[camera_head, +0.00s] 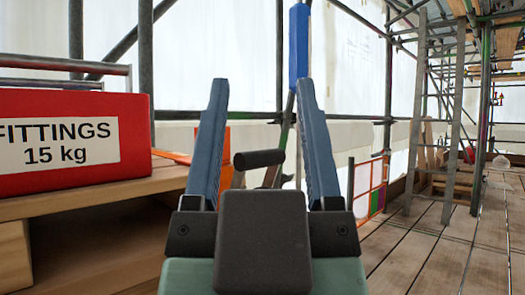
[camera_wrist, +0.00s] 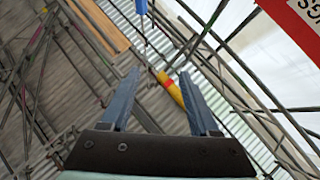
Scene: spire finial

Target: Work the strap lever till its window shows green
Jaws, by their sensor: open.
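My gripper (camera_head: 262,84) points forward, its two blue fingers apart with nothing held between them. A dark cylindrical grip on a bent grey arm (camera_head: 258,159), perhaps the strap lever, shows between the fingers in the head view; I cannot tell its distance, and my gripper's body hides what is below it. A blue upright piece (camera_head: 299,45) stands above the right finger, with a dark bar below it. In the wrist view my gripper (camera_wrist: 159,73) is open, with a yellow and red piece (camera_wrist: 172,90) seen between and beyond the fingers. No green window is visible.
A red box (camera_head: 70,175) labelled "FITTINGS 15 kg" sits on a wooden bench (camera_head: 90,193) at the left. Scaffold poles (camera_head: 145,60) stand behind. A ladder (camera_head: 418,110) and an orange-framed panel (camera_head: 369,187) are at the right. The plank floor (camera_head: 430,245) there is largely clear.

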